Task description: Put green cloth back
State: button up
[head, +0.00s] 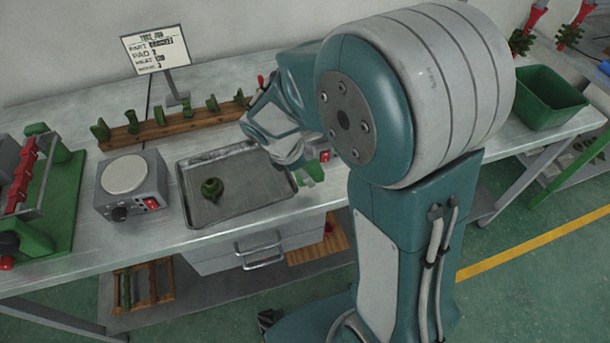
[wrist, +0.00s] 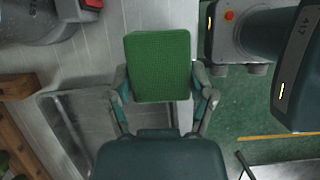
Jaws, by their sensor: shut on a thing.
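The green cloth (wrist: 159,66) is a flat, textured, roughly square piece in the middle of the wrist view. My gripper (wrist: 160,75) is shut on it, with one finger at each side. In the head view a small bit of green (head: 312,171) shows by the tray's right edge, seemingly the cloth; my arm hides most of that area. The cloth appears above the bench near its front edge; I cannot tell its exact height.
A green bin (head: 545,100) stands at right. A drawer (head: 258,250) is under the bench.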

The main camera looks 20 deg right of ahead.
jog(key=shift+f, duration=0.75)
jog(key=shift+d+f, duration=0.1)
jog(key=shift+f, duration=0.2)
jog(key=shift+f, duration=0.45)
jog(key=o, duration=1)
jog(key=shift+o, duration=0.2)
jog(key=shift+r, duration=0.1)
